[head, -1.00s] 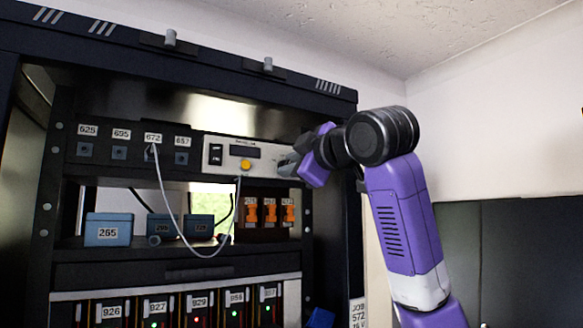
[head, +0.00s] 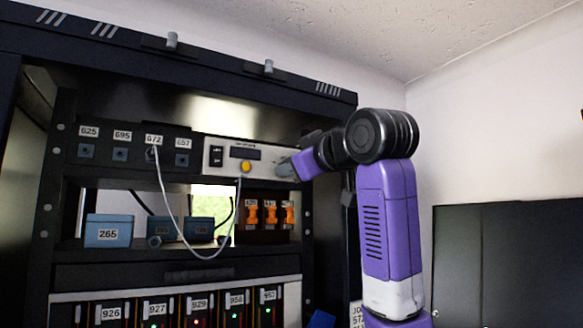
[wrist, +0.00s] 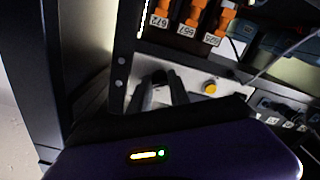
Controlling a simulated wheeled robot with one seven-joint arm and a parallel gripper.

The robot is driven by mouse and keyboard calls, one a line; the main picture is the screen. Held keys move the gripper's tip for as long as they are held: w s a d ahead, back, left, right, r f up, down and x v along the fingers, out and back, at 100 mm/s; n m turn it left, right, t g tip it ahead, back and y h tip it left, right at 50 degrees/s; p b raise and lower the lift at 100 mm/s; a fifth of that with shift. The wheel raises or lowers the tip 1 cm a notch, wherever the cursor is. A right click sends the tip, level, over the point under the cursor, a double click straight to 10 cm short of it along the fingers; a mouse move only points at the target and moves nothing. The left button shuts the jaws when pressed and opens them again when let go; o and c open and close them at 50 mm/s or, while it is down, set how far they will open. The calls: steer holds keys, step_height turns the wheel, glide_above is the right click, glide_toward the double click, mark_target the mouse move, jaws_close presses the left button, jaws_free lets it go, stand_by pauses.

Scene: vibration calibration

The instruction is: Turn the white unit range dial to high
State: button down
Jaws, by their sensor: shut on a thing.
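The white unit (head: 226,160) is a pale panel in the upper part of the rack, with a dark display, a black switch and a yellow-orange button (head: 246,166). My gripper (head: 288,170) is at the panel's right end in the head view, and its fingers hide the range dial there. In the wrist view the white unit (wrist: 225,84) lies beyond the fingers. My gripper (wrist: 163,82) is shut on a small dark knob, the range dial (wrist: 160,77), left of the yellow button. The dial's setting cannot be read.
Left of the unit is a dark panel with numbered sockets (head: 120,154); a pale cable (head: 172,215) hangs from one towards the white unit. Below are orange switches (head: 270,213) and blue boxes (head: 108,230). The rack's right post (head: 334,230) stands close to my arm.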

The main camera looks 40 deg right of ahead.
steer(key=shift+f, duration=0.15)
steer(key=c, duration=1.2)
jaws_free()
steer(key=shift+c, duration=0.2)
steer(key=b+v, duration=0.2)
steer(key=v, duration=0.5)
steer(key=shift+s+b, duration=0.3)
steer(key=shift+s, duration=0.1)
steer(key=shift+a, duration=0.1)
